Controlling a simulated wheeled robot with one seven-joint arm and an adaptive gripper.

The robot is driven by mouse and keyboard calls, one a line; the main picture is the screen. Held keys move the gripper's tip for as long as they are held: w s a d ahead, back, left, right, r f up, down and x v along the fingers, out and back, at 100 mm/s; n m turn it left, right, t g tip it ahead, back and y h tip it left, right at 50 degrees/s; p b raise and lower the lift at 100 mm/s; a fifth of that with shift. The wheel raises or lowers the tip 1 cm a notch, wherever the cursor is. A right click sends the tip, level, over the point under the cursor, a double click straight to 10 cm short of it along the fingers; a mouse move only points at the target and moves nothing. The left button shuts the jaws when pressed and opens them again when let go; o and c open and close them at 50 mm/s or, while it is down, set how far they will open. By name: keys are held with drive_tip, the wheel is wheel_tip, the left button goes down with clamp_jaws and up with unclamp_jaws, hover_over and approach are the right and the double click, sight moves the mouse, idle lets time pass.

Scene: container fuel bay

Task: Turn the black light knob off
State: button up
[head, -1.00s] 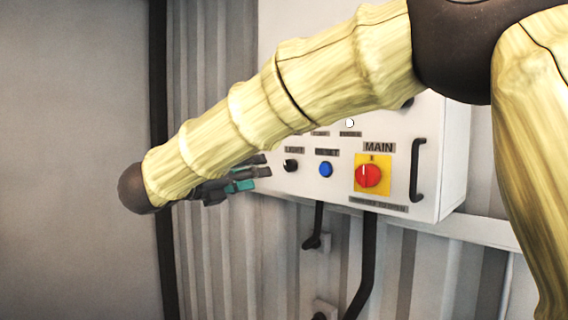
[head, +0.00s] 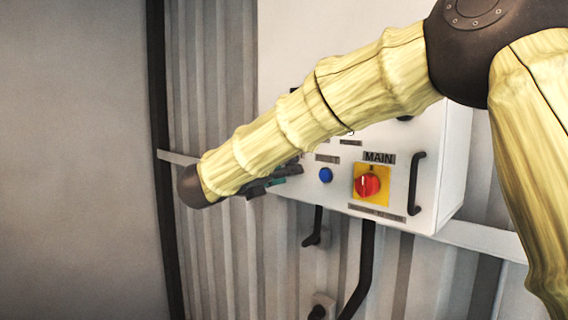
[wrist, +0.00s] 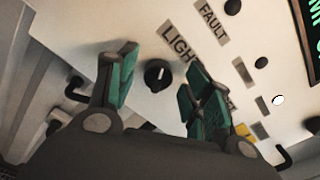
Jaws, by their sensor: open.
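The black light knob (wrist: 157,75) sits on the white panel beside the LIGHT label (wrist: 180,46) in the wrist view, with a pale pointer mark on its face. My gripper (wrist: 158,88) is open, its teal-padded fingers on either side of the knob in that view. I cannot tell whether either finger touches the knob. In the head view my gripper (head: 280,178) is at the lower left of the panel, and my arm and fingers hide the knob there.
The white control box (head: 445,150) carries a blue button (head: 326,175), a red MAIN switch (head: 368,186) on a yellow plate and a black handle (head: 416,183). Black conduits (head: 364,265) run below it. Corrugated wall (head: 225,250) lies behind; the left side looks clear.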

drive_tip(key=shift+w+d, duration=0.1)
drive_tip(key=shift+w, duration=0.05)
drive_tip(key=c, duration=1)
drive_tip(key=shift+f+n+b, duration=0.15)
drive_tip(key=shift+n+b, duration=0.15)
drive_tip(key=shift+b, duration=0.3)
drive_tip(key=shift+n+b, duration=3.65)
drive_tip(key=shift+n, duration=1.95)
